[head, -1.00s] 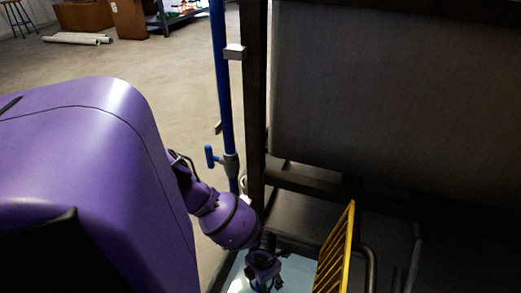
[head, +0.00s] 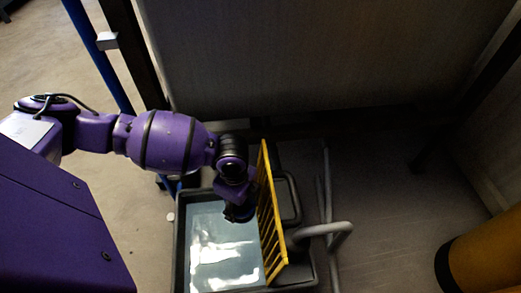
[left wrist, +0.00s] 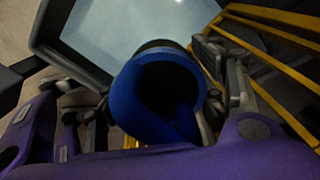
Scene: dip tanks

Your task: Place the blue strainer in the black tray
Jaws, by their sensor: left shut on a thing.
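My left gripper (head: 240,212) is over the right part of a dark-rimmed tank of pale liquid (head: 180,240), close to a yellow slatted rack (head: 268,215). In the left wrist view, a hollow blue thing (left wrist: 140,105), which I take as the blue strainer, sits between the fingers with its dark opening showing. The left gripper is shut on it. In the head view the gripper mostly hides it. I cannot tell whether it touches the liquid. I cannot make out a separate black tray. My right gripper is not in view.
Grey bent tubing (head: 325,230) stands right of the rack. A large grey panel (head: 320,50) rises behind. A blue pole (head: 95,45) stands at the left. An orange rounded thing with a black band (head: 485,255) is at the lower right. Floor shows between tubing and orange thing.

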